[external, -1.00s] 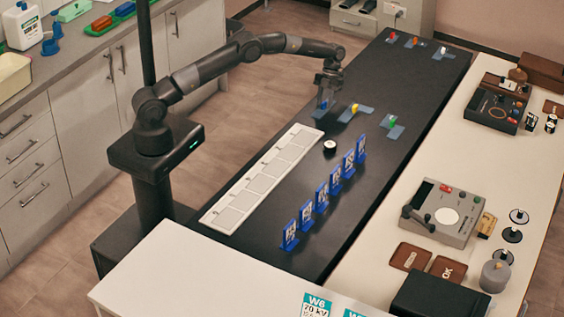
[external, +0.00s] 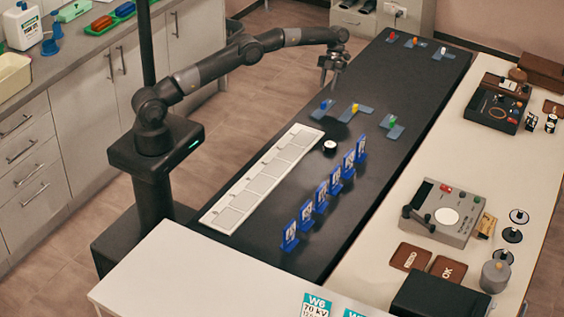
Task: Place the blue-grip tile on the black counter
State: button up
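The blue-grip tile (external: 322,109) lies flat on the black counter (external: 378,170), just beyond the far end of the white strip. It is a small blue-grey plate with a blue grip on top. My gripper (external: 329,83) hangs above and slightly beyond the tile, pointing down and clear of it. Its two fingers look apart, with nothing visible between them.
A yellow-grip tile (external: 355,112) and a green-grip tile (external: 391,126) lie to the right. Red, orange and white-grip tiles are at the far end. Several upright blue cards (external: 320,197) and a small round black-and-white object (external: 330,147) stand nearer.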

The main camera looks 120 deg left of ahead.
jog(key=shift+r, duration=0.1)
jog(key=w+d+r+n+y, duration=0.2)
jog(key=w+d+r+n, duration=0.15)
jog(key=d+r, duration=0.85)
jog(key=w+d+r+n+y, duration=0.1)
jog(key=w+d+r+n, duration=0.3)
jog(key=d+r, duration=0.8)
jog(key=s+d+r+n+t+y, duration=0.15)
jog(key=s+d, duration=0.25)
jog(key=d, duration=0.5)
jog(key=s+d+r+n+t, duration=0.15)
jog(key=s+d, duration=0.25)
jog(key=d, duration=0.4)
jog(key=s+d+r+n, duration=0.1)
jog(key=s+d+n, duration=0.25)
jog(key=d, duration=0.55)
jog(key=s+d+f+n+t, duration=0.1)
jog(key=s+d+f+n, duration=0.1)
jog(key=s+d, duration=0.3)
jog(key=s+d+f+n+t, duration=0.1)
jog(key=s+d+f, duration=0.4)
jog(key=s, duration=0.5)
jog(key=shift+f+n+t, duration=0.2)
jog(key=shift+n+t, duration=0.1)
jog(key=shift+n, duration=0.2)
